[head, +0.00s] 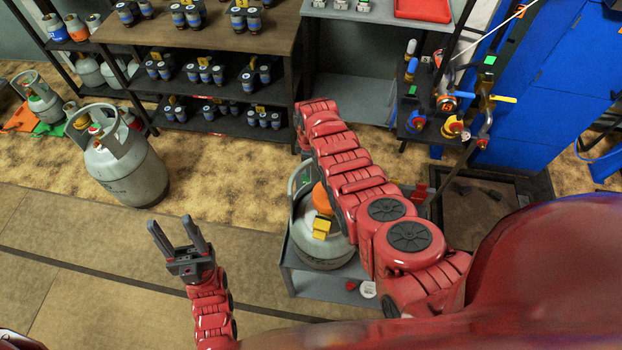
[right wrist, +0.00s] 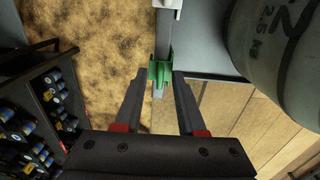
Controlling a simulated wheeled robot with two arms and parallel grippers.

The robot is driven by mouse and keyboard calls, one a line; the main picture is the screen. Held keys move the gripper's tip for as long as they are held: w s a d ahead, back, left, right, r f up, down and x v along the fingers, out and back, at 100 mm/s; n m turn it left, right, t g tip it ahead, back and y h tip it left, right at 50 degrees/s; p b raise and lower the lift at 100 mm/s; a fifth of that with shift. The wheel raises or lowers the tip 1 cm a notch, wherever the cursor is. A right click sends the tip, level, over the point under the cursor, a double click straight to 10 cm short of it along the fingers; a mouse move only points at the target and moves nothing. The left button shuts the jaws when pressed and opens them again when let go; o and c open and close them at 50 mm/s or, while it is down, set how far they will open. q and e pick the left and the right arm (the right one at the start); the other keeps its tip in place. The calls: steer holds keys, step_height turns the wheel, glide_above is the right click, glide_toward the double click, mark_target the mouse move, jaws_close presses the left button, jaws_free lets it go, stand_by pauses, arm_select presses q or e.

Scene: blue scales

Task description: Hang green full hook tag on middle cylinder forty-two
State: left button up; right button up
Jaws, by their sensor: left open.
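A grey cylinder (head: 322,240) stands upright on a grey platform in the head view, with an orange cap and a yellow tag on top. A small green patch shows by its handle. My left gripper (head: 178,238) is open and empty over the floor, left of this cylinder. My right arm passes above the cylinder, and its gripper is hidden in the head view. In the right wrist view my right gripper (right wrist: 159,76) is open, with a green hook tag (right wrist: 159,70) between its fingertips. I cannot tell if they touch it. No number forty-two is legible.
Another grey cylinder (head: 126,160) stands on the floor at left. A dark shelf (head: 215,122) with several blue-grey valves is behind. Valves on a stand (head: 440,118) and a blue cabinet (head: 582,75) are at right. Floor around my left gripper is clear.

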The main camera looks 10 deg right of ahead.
jaws_close()
steer(key=shift+r+p, duration=1.6)
steer(key=shift+r, duration=0.45)
steer(key=shift+f, duration=0.1)
